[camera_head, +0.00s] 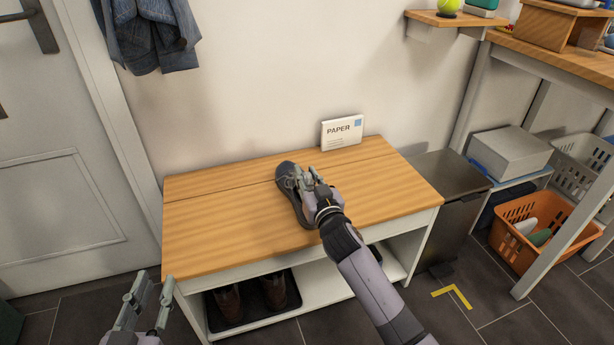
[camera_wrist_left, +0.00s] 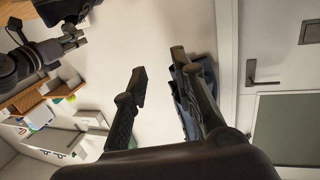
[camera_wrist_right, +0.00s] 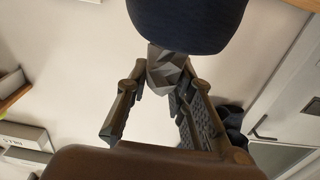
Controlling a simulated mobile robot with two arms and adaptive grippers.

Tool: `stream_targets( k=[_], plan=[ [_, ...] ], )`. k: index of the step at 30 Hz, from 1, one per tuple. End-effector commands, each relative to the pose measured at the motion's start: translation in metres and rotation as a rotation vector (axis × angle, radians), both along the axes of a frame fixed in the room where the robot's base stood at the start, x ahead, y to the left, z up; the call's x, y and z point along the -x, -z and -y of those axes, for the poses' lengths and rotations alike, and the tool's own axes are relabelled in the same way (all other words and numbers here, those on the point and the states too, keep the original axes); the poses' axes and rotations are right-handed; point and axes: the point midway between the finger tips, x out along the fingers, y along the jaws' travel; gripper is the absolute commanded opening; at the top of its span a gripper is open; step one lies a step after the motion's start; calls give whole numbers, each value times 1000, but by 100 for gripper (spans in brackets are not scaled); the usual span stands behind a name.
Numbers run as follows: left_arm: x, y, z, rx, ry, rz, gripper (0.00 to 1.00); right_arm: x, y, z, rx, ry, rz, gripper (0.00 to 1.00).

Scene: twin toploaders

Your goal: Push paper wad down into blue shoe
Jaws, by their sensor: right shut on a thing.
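The blue shoe (camera_head: 286,170) lies on the wooden bench top. In the right wrist view, part of the shoe (camera_wrist_right: 190,22) fills the top edge, dark blue. My right gripper (camera_head: 307,182) is over the shoe and covers part of it. It is shut on the grey, crumpled paper wad (camera_wrist_right: 165,72), which sits between the fingertips (camera_wrist_right: 160,84) right up against the shoe. How deep the wad sits in the shoe is hidden. My left gripper (camera_head: 147,302) is open and empty, low at the left in front of the bench; its fingers (camera_wrist_left: 158,65) stand apart.
A white box marked PAPER (camera_head: 342,132) stands at the back of the bench (camera_head: 215,220). Brown shoes (camera_head: 228,302) sit on a dark tray below. A grey bin (camera_head: 455,205) stands at the right, with an orange basket (camera_head: 530,230) beyond it. The bench's left part is clear.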

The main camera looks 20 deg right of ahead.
Motion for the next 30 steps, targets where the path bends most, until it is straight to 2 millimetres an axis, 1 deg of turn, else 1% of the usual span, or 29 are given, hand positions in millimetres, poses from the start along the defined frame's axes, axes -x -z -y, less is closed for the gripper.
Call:
stream_targets(
  k=[14, 30],
  plan=[
    [-4, -21, 2, 24, 3, 108, 25, 0, 7, 0, -1, 0, 0, 11],
    [-2, -38, 4, 52, 8, 207, 25, 0, 13, 0, -1, 1, -1, 11]
  ],
)
